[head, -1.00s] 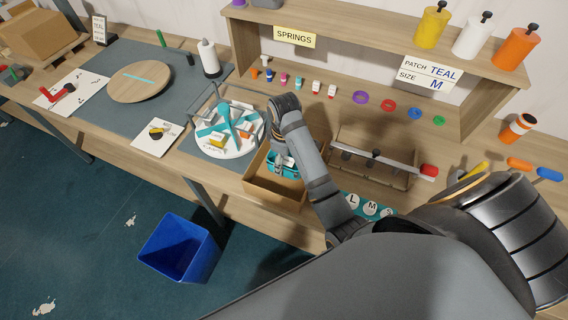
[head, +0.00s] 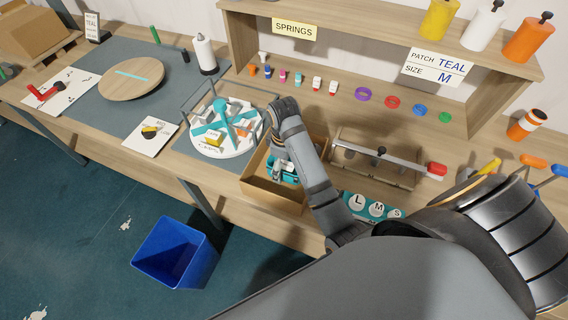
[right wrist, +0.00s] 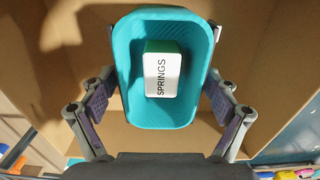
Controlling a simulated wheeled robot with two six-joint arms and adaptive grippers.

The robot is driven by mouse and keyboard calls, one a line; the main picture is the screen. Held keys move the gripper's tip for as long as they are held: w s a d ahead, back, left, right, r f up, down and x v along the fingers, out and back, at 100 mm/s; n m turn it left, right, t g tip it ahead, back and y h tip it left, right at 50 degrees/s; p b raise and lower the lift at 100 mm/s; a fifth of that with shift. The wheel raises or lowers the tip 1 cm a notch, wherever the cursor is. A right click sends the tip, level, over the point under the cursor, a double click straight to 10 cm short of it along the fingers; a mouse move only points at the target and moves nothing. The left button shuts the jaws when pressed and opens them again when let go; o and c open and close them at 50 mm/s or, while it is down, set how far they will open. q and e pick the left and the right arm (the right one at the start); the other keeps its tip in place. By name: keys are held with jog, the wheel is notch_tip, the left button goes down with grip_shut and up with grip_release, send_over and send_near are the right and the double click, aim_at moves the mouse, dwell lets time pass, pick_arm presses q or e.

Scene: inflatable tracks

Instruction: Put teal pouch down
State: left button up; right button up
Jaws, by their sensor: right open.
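The teal pouch (right wrist: 161,113) is an open, rounded teal tray shape holding a white and green box labelled SPRINGS (right wrist: 163,74). It lies inside an open cardboard box (head: 262,197); in the head view, only parts of the pouch (head: 291,178) show past my arm. My right gripper (head: 281,171) reaches down into the cardboard box at the pouch. In the right wrist view, my right gripper (right wrist: 160,100) is open, with one finger on each side of the pouch and small gaps beside its walls. My left gripper is not in view.
A round white divided tray (head: 225,148) with teal arms stands left of the cardboard box. A wooden fixture with a red-handled bar (head: 400,162) stands right. Small coloured items line the bench behind. A blue bin (head: 177,250) is on the floor.

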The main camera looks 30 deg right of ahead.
jog(key=shift+r, duration=0.35)
notch_tip(320, 180, up, 12)
jog(key=p, duration=1.2)
jog(key=shift+f, duration=0.15)
jog(key=shift+f, duration=0.1)
